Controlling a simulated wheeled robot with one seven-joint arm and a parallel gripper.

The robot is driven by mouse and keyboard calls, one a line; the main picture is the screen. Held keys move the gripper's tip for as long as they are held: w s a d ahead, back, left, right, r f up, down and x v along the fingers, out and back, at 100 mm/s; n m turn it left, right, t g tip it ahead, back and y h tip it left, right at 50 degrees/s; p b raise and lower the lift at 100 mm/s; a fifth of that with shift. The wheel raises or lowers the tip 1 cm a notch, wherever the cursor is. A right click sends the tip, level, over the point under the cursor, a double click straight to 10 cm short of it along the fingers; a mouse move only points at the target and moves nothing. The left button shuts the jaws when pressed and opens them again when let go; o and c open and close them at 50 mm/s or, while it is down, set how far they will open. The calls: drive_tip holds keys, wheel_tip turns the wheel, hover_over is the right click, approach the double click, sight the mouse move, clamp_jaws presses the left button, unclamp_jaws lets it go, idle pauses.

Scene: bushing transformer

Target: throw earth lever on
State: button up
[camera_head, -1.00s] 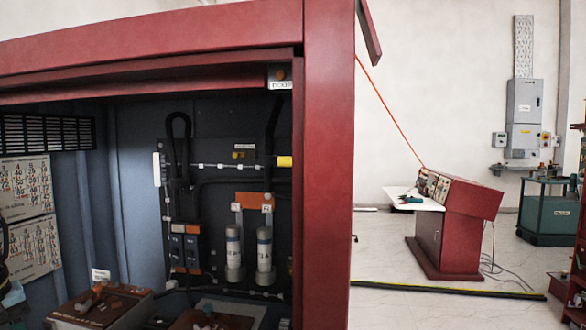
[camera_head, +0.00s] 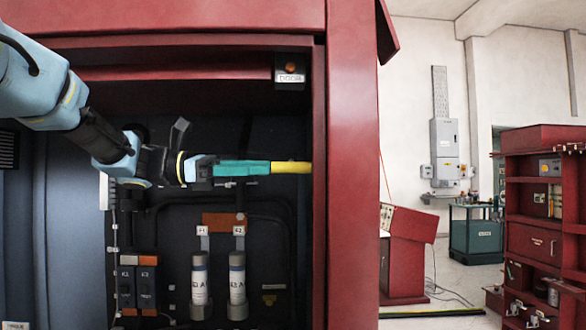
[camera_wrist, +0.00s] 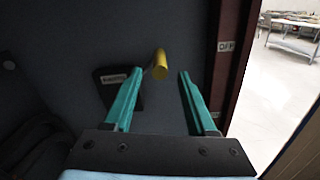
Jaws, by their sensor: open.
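The earth lever shows as a yellow handle (camera_head: 292,167) at the right side of the open red cabinet. In the wrist view its rounded yellow end (camera_wrist: 160,65) appears between the fingertips, nearer the left one, with a gap on each side. My gripper (camera_head: 268,168) has teal fingers and reaches level from the left, its tips meeting the yellow handle in the head view. In the wrist view the gripper (camera_wrist: 160,74) is open. How deep the handle lies between the fingers is unclear. An OFF label (camera_wrist: 227,46) is on the red post to its right.
The red cabinet post (camera_head: 352,190) stands close to the right of the lever. Below the arm are two white cylinders (camera_head: 199,280) and dark switch blocks (camera_head: 146,285). A dark labelled plate (camera_wrist: 120,84) lies behind the left finger. Red shelving (camera_head: 545,220) stands farther right.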

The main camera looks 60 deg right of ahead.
sight(312, 168)
drive_tip(key=p+x, duration=0.2)
drive_tip(key=x, duration=0.6)
clamp_jaws()
drive_tip(key=shift+w, duration=0.1)
idle(1.2)
